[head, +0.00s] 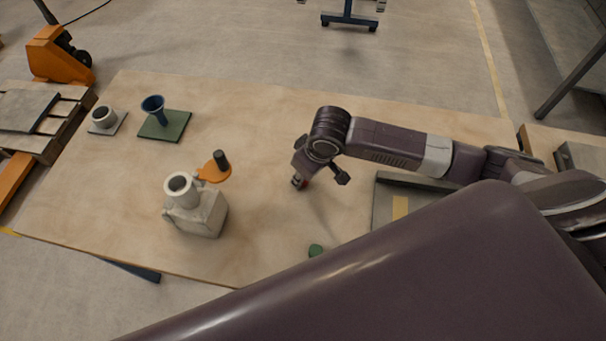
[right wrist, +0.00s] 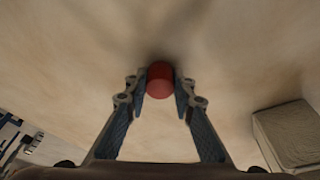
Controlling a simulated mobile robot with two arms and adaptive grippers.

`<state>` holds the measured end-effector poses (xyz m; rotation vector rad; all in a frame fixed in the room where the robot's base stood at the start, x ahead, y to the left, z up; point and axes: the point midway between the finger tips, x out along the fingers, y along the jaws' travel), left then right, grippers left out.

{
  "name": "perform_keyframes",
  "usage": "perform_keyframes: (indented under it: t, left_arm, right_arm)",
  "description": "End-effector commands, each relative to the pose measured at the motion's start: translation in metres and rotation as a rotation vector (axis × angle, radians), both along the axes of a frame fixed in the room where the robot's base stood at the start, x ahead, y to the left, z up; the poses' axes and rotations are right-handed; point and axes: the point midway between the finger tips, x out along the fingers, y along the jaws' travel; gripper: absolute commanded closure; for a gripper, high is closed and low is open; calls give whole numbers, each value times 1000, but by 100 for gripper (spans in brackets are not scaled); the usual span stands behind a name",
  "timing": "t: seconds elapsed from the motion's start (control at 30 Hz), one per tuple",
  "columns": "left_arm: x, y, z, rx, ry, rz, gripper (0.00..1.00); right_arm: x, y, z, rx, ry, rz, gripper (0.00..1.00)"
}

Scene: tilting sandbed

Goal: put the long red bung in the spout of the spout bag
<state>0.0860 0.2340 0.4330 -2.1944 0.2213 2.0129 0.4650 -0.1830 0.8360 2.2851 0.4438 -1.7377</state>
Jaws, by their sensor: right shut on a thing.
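The red bung (right wrist: 160,80) is between the fingertips of my right gripper (right wrist: 160,88), which is shut on it; the wrist view shows its round end. In the head view the right gripper (head: 299,182) points down over the middle of the table, and only a little red shows at its tip. The spout bag (head: 205,216) is a pale, boxy bag standing left of the gripper, well apart from it. Its wide whitish spout (head: 180,187) faces up with a dark open mouth. My left gripper is not in view.
An orange piece with a black knob (head: 214,168) lies behind the bag. A blue funnel (head: 153,108) stands on a green plate, beside a white cup-like piece (head: 103,117). A grey tray (head: 382,205) is at right.

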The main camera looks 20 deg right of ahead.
Motion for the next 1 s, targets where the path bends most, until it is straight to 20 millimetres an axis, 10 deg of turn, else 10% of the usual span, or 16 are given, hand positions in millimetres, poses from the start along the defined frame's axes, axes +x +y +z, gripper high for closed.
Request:
perform_keyframes:
  t: [0.3,0.33,0.5,1.0]
  left_arm:
    - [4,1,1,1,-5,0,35]
    - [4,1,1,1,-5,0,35]
    - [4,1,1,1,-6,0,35]
    - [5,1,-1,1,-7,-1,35]
  right_arm:
    - [0,1,-2,1,0,0,92]
    - [0,1,-3,1,0,0,76]
    - [0,0,-2,1,-1,0,60]
    - [-5,-2,26,1,-5,2,60]
